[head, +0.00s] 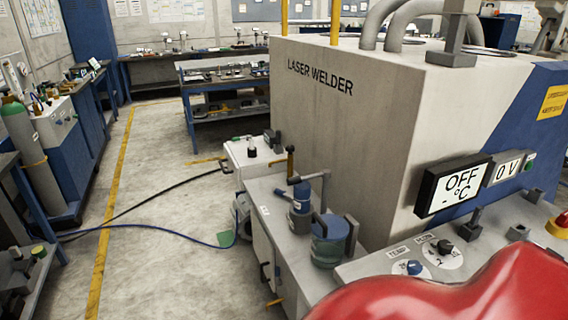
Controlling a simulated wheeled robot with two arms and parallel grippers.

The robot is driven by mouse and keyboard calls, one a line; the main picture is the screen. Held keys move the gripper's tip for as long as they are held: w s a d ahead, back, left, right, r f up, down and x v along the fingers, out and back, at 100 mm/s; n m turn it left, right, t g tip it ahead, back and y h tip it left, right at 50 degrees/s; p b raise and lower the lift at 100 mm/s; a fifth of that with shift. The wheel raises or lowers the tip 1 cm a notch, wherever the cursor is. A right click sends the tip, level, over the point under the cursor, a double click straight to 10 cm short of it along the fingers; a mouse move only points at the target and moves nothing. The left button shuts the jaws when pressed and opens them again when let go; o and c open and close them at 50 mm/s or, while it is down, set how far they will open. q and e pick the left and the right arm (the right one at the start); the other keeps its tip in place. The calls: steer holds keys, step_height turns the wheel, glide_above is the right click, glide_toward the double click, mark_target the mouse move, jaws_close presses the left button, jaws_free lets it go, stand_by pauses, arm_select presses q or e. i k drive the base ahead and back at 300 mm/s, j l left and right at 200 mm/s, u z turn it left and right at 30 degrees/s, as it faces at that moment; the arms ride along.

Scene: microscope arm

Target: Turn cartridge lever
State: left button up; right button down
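A small blue cartridge (302,197) stands upright on the grey side bench in the middle of the head view. A dark lever arm (312,177) reaches over its top. A wider blue-green canister (328,246) stands nearer, with a dark handle-like bracket (351,236) at its right side. I cannot tell which of these parts is the cartridge lever. Neither of my grippers is in view, and nothing is seen touching the cartridge or the canister.
The large laser welder cabinet (340,120) rises right behind the cartridges. A display (454,188) reads OFF. A control panel with a blue knob (414,267) and a black knob (445,247) lies to the right. The floor (170,200) at left is open, crossed by cables (150,227).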

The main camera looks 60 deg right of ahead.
mark_target(325, 173)
steer(key=i+j+z, duration=0.1)
steer(key=z, duration=0.3)
steer(key=j+z, duration=0.25)
steer(key=z, duration=0.15)
steer(key=i+j+z, duration=0.1)
steer(key=z, duration=0.3)
steer(key=j+z, duration=0.1)
steer(key=z, duration=0.8)
